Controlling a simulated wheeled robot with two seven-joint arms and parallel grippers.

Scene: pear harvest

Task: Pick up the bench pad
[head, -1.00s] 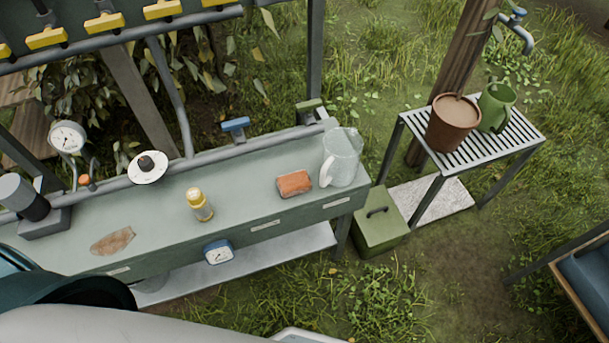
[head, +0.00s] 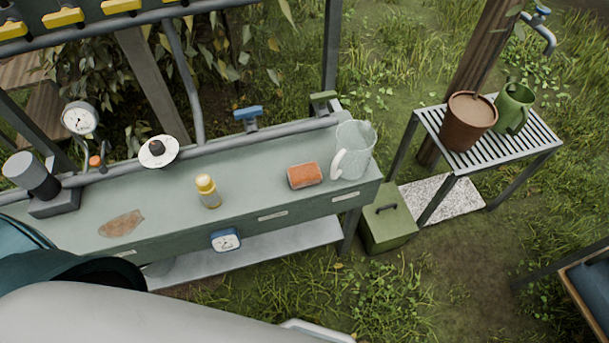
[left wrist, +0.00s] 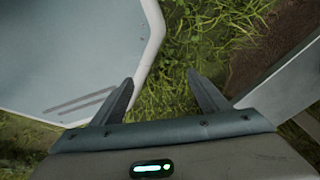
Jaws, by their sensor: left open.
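A small orange block-like pad (head: 304,175) lies flat on the grey-green workbench (head: 253,170), just left of the clear jug. A dark blue cushion (head: 587,290) on a wood-edged frame is cut off at the lower right; I cannot tell from looks alone which is the bench pad. My left gripper (left wrist: 160,78) is open and empty above grass in the left wrist view. Neither pad shows there. In the head view only part of my arm shows at the bottom left, and no gripper. My right gripper is in no view.
A slatted stand (head: 527,138) carries a brown pot (head: 468,122) and green jug (head: 513,108).

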